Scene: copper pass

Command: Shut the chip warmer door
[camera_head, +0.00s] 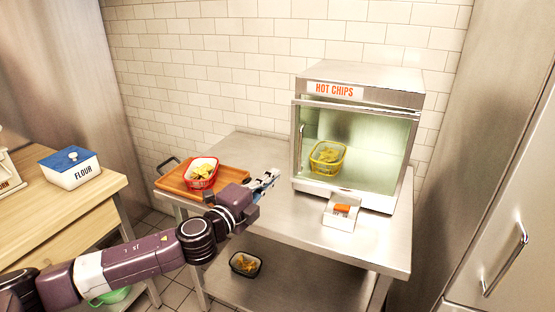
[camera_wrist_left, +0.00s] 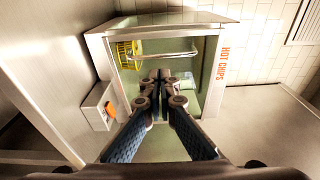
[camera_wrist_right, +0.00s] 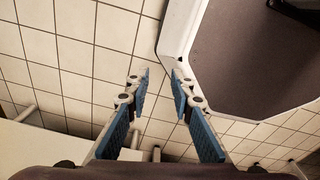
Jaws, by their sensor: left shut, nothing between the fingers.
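The chip warmer (camera_head: 360,85) is a steel box with a "HOT CHIPS" sign, standing on the steel table. Its glass-fronted door (camera_head: 385,150) has a vertical handle (camera_head: 300,148) at the left side. I cannot tell whether the door is fully shut or slightly ajar. In the left wrist view the warmer (camera_wrist_left: 98,50) appears turned on its side, with the handle (camera_wrist_left: 165,55) beyond my fingers. My left gripper (camera_head: 268,179) is shut and empty, just left of the warmer's front. My right gripper (camera_wrist_right: 161,74) is open and empty, above the tiled floor.
A yellow basket of chips (camera_head: 327,158) shows inside the warmer. A dark basket (camera_head: 245,264) is on the lower shelf. A flour box (camera_head: 70,170) stands on the wooden counter.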

